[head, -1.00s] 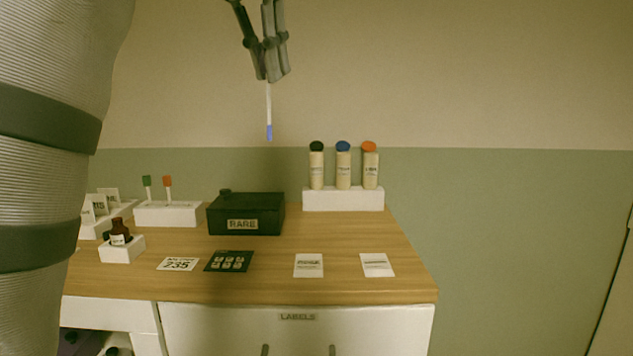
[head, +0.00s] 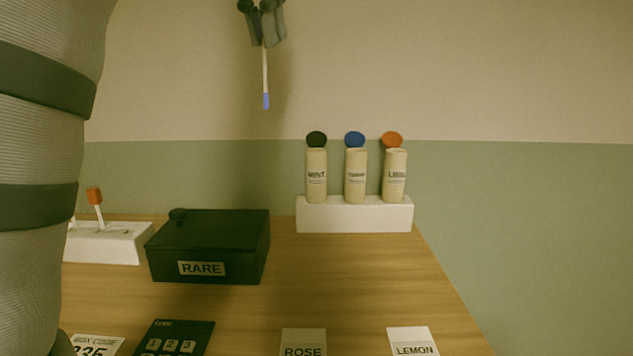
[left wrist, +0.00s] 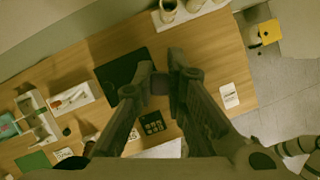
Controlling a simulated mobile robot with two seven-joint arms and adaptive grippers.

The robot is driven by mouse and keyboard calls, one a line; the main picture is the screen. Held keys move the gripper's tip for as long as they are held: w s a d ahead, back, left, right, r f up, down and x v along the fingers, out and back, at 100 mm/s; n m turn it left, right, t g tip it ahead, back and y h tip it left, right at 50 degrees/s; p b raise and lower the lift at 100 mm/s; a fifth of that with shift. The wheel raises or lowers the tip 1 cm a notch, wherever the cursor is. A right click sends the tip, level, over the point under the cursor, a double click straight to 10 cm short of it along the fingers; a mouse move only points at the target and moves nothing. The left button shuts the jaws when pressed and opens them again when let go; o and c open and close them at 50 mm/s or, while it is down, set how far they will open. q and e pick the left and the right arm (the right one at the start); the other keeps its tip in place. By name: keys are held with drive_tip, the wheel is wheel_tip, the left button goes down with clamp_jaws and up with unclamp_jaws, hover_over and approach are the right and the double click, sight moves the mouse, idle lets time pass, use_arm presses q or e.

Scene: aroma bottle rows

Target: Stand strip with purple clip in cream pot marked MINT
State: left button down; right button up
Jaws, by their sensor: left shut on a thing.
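My left gripper (head: 263,42) is high in front of the wall and shut on a thin white strip (head: 265,72). The strip hangs straight down, with the purple-blue clip (head: 266,101) at its lower end. The left cream pot (head: 316,178), with a small label that seems to read MINT, stands in a white rack with a dark green disc above it. The clip is above and left of this pot, apart from it. In the left wrist view the gripper fingers (left wrist: 162,80) show, but I cannot make out the strip. My right gripper is not in view.
A middle pot (head: 355,178) with a blue disc and a right pot (head: 394,178) with an orange disc share the white rack (head: 354,216). A black RARE box (head: 208,248) stands left of it. ROSE (head: 303,343) and LEMON (head: 411,343) cards lie in front.

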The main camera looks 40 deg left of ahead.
use_arm(q)
drive_tip(key=shift+w+a, duration=0.15)
drive_tip(key=shift+w, duration=0.1)
drive_tip(key=w+f, duration=0.4)
drive_tip(key=w+a+f, duration=0.1)
drive_tip(key=w+f, duration=0.3)
drive_tip(key=w+a+f, duration=0.1)
drive_tip(key=w+f, duration=0.3)
drive_tip(key=w, duration=0.1)
drive_tip(key=shift+a+f, duration=0.1)
drive_tip(key=shift+f, duration=0.25)
drive_tip(key=shift+w+f, duration=0.1)
drive_tip(key=shift+f, duration=0.2)
drive_tip(key=shift+f, duration=0.3)
drive_tip(key=c, duration=1.6)
unclamp_jaws()
drive_tip(key=shift+c, duration=0.2)
